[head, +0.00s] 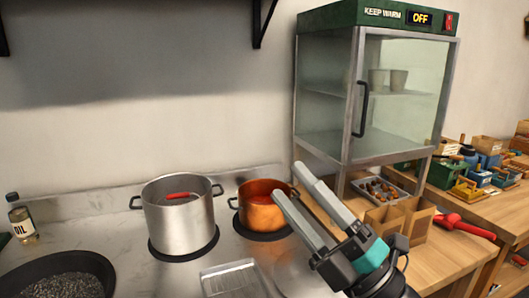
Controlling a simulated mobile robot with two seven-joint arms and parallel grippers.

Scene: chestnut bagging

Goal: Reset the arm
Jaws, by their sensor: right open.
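My right gripper (288,181) reaches in from the lower right. Its two grey fingers are apart with nothing visible between them. The fingertips appear in front of the right side of a copper pot (259,214); I cannot tell the gap in depth. My left gripper is not in view. A tray of chestnuts (403,189) sits below the warming cabinet, and open brown paper bags (384,222) stand just in front of it.
A steel pot (178,222) with a red-handled tool stands on the stove. A dark pan (22,280) is at lower left, near an oil bottle (20,222). A glass warming cabinet (330,100) reading OFF rises behind the gripper. A clear tray (230,279) lies in front.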

